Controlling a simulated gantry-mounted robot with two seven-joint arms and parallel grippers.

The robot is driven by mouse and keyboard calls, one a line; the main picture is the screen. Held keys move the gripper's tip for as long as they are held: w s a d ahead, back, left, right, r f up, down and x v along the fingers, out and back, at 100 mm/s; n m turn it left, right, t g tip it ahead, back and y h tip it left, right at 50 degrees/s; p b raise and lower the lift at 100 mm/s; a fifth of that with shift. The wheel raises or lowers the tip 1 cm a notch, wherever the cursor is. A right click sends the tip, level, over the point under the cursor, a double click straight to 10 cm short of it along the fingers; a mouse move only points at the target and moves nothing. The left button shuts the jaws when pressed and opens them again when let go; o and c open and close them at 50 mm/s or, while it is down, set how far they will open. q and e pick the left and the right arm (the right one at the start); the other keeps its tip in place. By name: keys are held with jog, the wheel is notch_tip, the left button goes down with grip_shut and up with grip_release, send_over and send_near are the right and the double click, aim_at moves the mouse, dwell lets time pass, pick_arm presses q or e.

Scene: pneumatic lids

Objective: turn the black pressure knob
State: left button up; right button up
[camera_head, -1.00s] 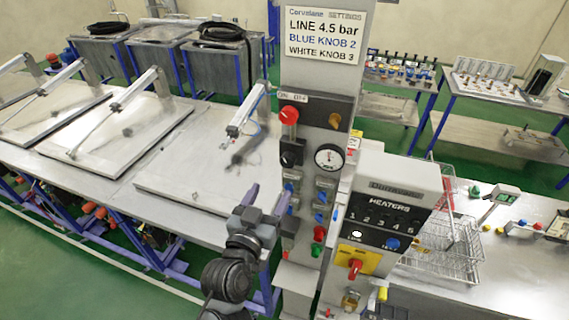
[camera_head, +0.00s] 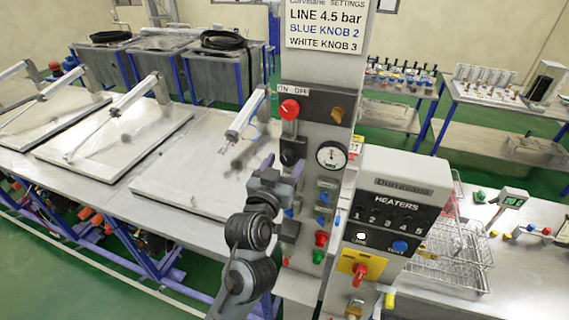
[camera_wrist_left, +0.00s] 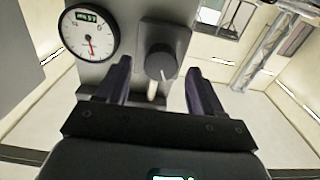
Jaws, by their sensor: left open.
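The black pressure knob (camera_head: 292,150) is on the grey control panel (camera_head: 318,125), left of the round gauge (camera_head: 331,155) and below the red-topped lever (camera_head: 289,112). In the left wrist view the knob (camera_wrist_left: 160,62) faces me with a light pointer line, and the gauge (camera_wrist_left: 90,33) is to its left with a small digital readout. My left gripper (camera_head: 282,168) is just in front of the panel near the knob. In the wrist view its two fingers (camera_wrist_left: 158,85) are open, one to each side below the knob, apparently not touching it. My right gripper is not in view.
A sign (camera_head: 326,27) reads LINE 4.5 bar, blue knob 2, white knob 3. A heaters box (camera_head: 400,205) stands right of the panel. Smaller blue, red and green controls sit below the gauge. Flat lids (camera_head: 115,140) on the table lie to the left.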

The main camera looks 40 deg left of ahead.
pick_arm(q)
jog(key=shift+w+a, duration=0.15)
jog(key=shift+w, duration=0.15)
jog(key=c, duration=1.1)
jog(key=shift+o, duration=0.2)
jog(key=shift+n, duration=0.6)
jog(key=o, duration=1.1)
jog(key=shift+c, duration=0.2)
jog(key=shift+s, duration=0.1)
